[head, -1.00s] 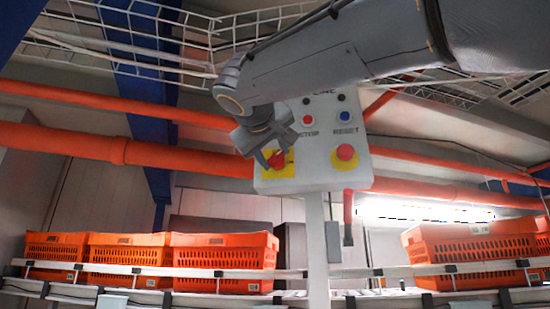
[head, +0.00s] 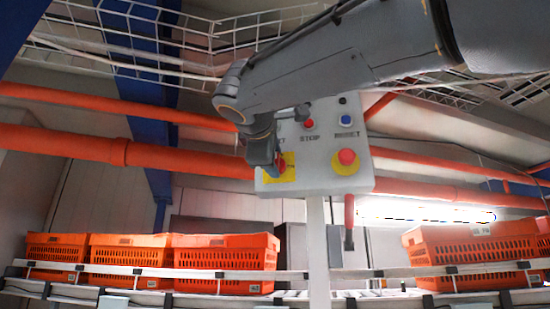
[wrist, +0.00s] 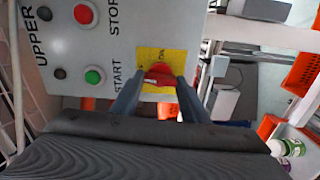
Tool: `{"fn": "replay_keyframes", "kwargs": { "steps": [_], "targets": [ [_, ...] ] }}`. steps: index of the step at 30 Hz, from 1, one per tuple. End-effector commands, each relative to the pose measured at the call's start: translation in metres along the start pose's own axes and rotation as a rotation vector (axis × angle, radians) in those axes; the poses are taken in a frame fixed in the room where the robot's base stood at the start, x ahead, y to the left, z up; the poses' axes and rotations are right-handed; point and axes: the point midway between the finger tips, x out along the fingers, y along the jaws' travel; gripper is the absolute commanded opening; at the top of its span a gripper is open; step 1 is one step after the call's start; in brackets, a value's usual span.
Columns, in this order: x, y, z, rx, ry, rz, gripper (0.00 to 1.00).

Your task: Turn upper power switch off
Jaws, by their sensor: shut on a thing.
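A white control panel (head: 320,185) on a post holds a red rotary switch (head: 283,166) on a yellow plate (head: 288,176) at its lower left. In the wrist view the panel (wrist: 90,50) reads "UPPER", and the red switch (wrist: 160,72) sits on its yellow plate (wrist: 152,56). My gripper (head: 270,160) is at the switch, partly hiding it in the head view. In the wrist view my gripper (wrist: 158,90) has a finger on each side of the knob and is shut on it.
A red mushroom button (head: 346,157) on yellow is on the panel's right, with small red (head: 308,124) and blue (head: 345,120) buttons above. Orange crates (head: 225,262) stand on racks behind. A green START button (wrist: 94,76) is beside the switch in the wrist view.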

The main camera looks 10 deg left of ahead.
Motion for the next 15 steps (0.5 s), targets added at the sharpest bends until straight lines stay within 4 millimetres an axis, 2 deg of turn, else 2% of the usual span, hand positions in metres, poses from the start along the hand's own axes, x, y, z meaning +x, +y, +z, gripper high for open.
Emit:
{"fn": "replay_keyframes", "kwargs": {
  "steps": [15],
  "targets": [
    [-0.0003,0.001,-0.0004,-0.086,0.002,0.003,0.18]
  ]
}}
